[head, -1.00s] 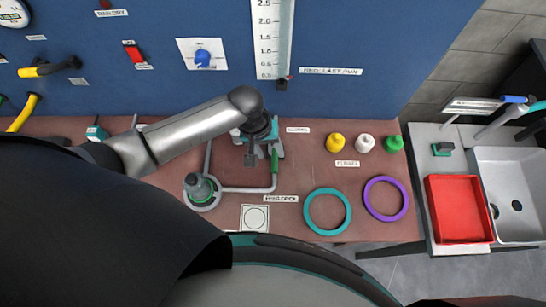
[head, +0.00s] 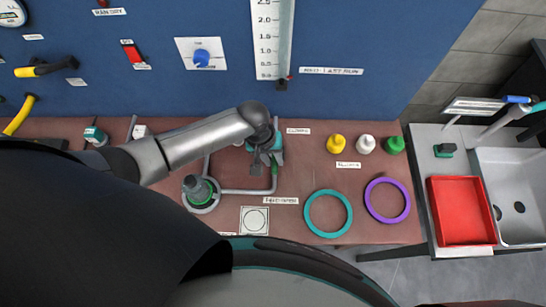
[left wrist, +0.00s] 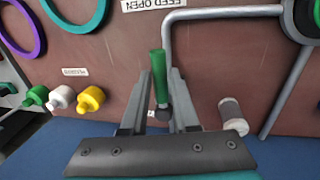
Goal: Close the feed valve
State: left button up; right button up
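The feed valve has a green lever handle (head: 274,173) on a grey pipe (head: 245,191). The handle points toward the front, along the pipe's side run, on the side of the "FEED OPEN" label (head: 281,201). A "CLOSED" label (head: 298,131) lies behind it, to the right. My left gripper (head: 265,162) is low over the valve and partly hides it. In the left wrist view the open fingers (left wrist: 158,100) stand on either side of the green handle (left wrist: 156,75), with gaps visible. My right gripper is not in view.
Teal (head: 328,232) and purple (head: 386,222) rings lie to the right. Yellow (head: 336,144), white (head: 365,144) and green (head: 394,145) plugs stand behind them. A blue panel (head: 350,35) rises at the back.

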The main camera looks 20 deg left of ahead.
pick_arm(q)
grip_shut()
dwell(1.0)
